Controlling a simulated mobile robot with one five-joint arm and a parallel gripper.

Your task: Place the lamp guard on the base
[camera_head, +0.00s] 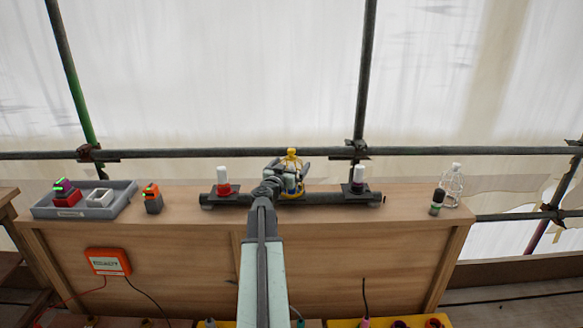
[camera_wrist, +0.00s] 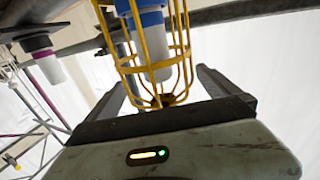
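The yellow wire lamp guard (camera_wrist: 158,45) surrounds a white bulb with a blue base (camera_wrist: 145,18) in the wrist view. Its closed end points toward my gripper's palm. In the head view the yellow guard (camera_head: 291,158) shows above and beside my gripper, at the middle of the dark rail (camera_head: 330,199). My gripper (camera_wrist: 170,80) has its two dark fingers spread on either side of the guard. A gap shows at the right finger; contact at the left finger is unclear. My wrist hides most of the blue base in the head view.
A white bulb on a red base (camera_head: 224,183) stands left, another on a dark base (camera_head: 358,179) right. A pale wire guard (camera_head: 453,185) and a dark cylinder (camera_head: 437,201) stand far right. A grey tray (camera_head: 122,198) and a dark-orange block (camera_head: 152,198) are left. Scaffold poles (camera_head: 180,154) run behind.

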